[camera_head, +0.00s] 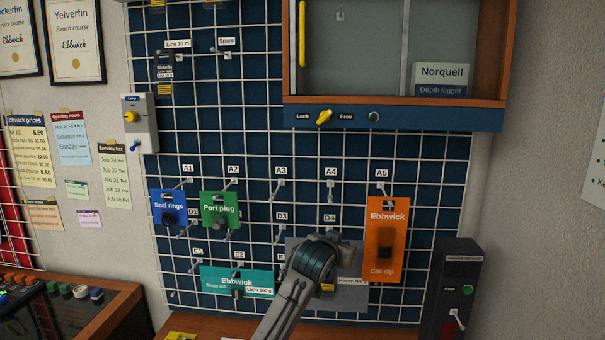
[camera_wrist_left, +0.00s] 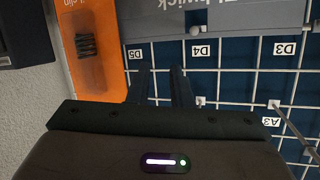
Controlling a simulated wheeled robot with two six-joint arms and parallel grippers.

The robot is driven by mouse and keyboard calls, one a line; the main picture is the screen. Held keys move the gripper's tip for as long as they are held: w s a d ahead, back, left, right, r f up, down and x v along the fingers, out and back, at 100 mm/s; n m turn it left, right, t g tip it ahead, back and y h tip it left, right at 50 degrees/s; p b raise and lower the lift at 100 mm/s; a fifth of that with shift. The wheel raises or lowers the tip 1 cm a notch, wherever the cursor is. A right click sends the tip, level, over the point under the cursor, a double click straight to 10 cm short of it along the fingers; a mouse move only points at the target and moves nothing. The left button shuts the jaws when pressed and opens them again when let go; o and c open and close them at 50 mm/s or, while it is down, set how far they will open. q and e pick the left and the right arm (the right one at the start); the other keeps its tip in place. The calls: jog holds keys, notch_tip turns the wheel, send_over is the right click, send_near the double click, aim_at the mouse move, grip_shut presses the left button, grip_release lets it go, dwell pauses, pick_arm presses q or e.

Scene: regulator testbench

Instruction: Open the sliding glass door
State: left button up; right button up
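The cabinet with the glass front (camera_head: 350,60) is at the top right of the head view, in a wooden frame. A yellow upright handle (camera_head: 302,35) is by its left edge. A grey upright bar (camera_head: 405,50) crosses the glass. Below, on the blue rail, a tilted yellow lever (camera_head: 325,117) sits between the labels "Lock" and "Free". My left arm (camera_head: 318,262) is low in front of the pegboard, well below the cabinet. In the left wrist view, my left gripper (camera_wrist_left: 163,85) has its fingers slightly apart, with nothing between them. My right gripper is not in view.
The wire grid (camera_head: 255,150) carries hooks and hanging packets. An orange packet (camera_head: 386,225) is right of my left arm and also shows in the left wrist view (camera_wrist_left: 92,60). A dark box (camera_head: 455,285) stands lower right. A Norquell box (camera_head: 441,80) is behind the glass.

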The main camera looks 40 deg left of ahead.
pick_arm(q)
jog(key=s+a+r+n+t+y, duration=0.1)
jog(key=s+r+t, duration=0.25)
jog(key=r, duration=1.35)
jog(key=s+a+r+n+t+y, duration=0.15)
jog(key=s+r, duration=0.25)
jog(key=r, duration=1.2)
jog(key=t+y+p, duration=0.2)
jog(key=p, duration=0.5)
send_near(301, 31)
jog(key=shift+n+h, duration=0.25)
jog(key=shift+n, duration=0.2)
jog(key=x, duration=1)
jog(key=shift+s+r, duration=0.15)
jog(key=shift+r, duration=0.05)
jog(key=shift+w+a+p, duration=0.15)
jog(key=shift+w+p, duration=0.15)
jog(key=shift+w, duration=0.1)
jog(key=shift+c, duration=0.2)
grip_shut()
